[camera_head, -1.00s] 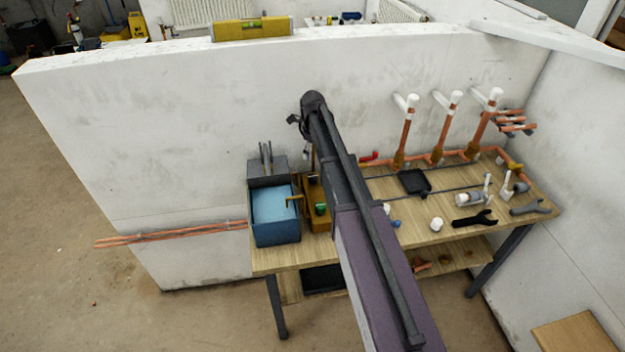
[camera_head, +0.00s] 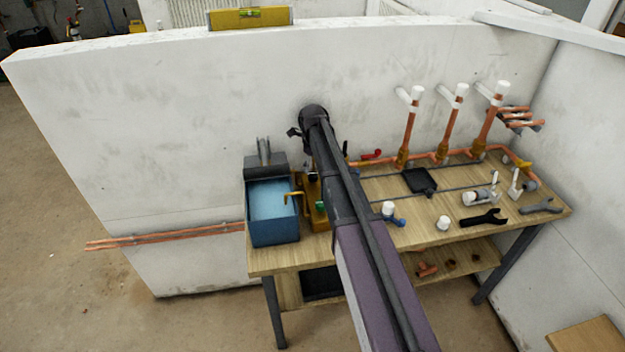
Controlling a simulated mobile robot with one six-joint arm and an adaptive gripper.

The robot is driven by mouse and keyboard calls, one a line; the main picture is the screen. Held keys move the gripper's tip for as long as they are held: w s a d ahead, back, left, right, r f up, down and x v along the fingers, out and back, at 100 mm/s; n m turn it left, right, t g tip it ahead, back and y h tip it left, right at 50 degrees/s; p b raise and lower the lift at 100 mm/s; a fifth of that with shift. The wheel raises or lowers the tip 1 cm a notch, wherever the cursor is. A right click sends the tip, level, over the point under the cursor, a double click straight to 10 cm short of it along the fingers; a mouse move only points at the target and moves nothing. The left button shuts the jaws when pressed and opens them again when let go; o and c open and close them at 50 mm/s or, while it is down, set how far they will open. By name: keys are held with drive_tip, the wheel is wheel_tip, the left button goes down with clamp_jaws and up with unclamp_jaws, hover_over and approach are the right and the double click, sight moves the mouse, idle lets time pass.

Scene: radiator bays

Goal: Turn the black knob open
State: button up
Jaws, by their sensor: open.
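I cannot make out a black knob for certain; my arm covers part of the bench and wall behind it. The copper pipes on the bench carry white heads (camera_head: 417,92), not black ones. My dark arm reaches up from the bottom centre to in front of the white wall, left of the three upright pipes. My gripper (camera_head: 297,133) shows only as a small dark part at the far end of the arm, above the bench's left half. Its fingers are mostly hidden. Nothing shows held in it.
The wooden bench (camera_head: 355,238) holds a blue bin (camera_head: 273,212), a black flat tool (camera_head: 419,181), a black wrench (camera_head: 483,218), a red handle (camera_head: 371,154) and several small fittings. A yellow level (camera_head: 249,18) lies on the wall top. A side wall bounds the right.

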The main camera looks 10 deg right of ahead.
sight(313, 173)
drive_tip(key=shift+f+b, duration=2)
drive_tip(key=shift+f, duration=0.35)
drive_tip(key=c, duration=1.2)
